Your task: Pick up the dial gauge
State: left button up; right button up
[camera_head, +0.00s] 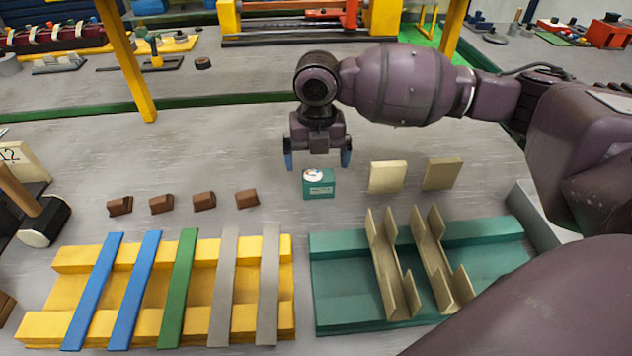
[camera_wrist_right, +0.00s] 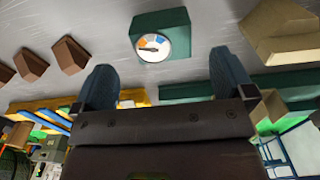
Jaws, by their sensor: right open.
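The dial gauge (camera_head: 319,186) is a small teal block with a round white dial on its top. It stands on the grey table in the middle of the head view. In the right wrist view the dial gauge (camera_wrist_right: 160,34) shows at the top centre, its dial with orange and blue marks facing the camera. My right gripper (camera_head: 318,160) hangs above and just behind the gauge in the head view. Its two blue fingertips are spread wide with nothing between them. In the right wrist view the open fingers (camera_wrist_right: 166,85) point toward the gauge, apart from it. My left gripper is not in view.
Two beige blocks (camera_head: 387,177) (camera_head: 442,173) stand right of the gauge. Several brown wedges (camera_head: 204,201) lie to its left. A yellow rack (camera_head: 64,323) with coloured strips and a teal tray (camera_head: 345,320) with beige channels lie in front. A hammer (camera_head: 40,222) is at the left.

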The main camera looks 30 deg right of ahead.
aim_at(318, 175)
jog(key=shift+d+f+b, duration=0.15)
jog(key=shift+f+b, duration=0.55)
jog(key=shift+f, duration=2.85)
jog(key=shift+r, duration=0.1)
jog(key=shift+c, duration=0.3)
jog(key=c, duration=1)
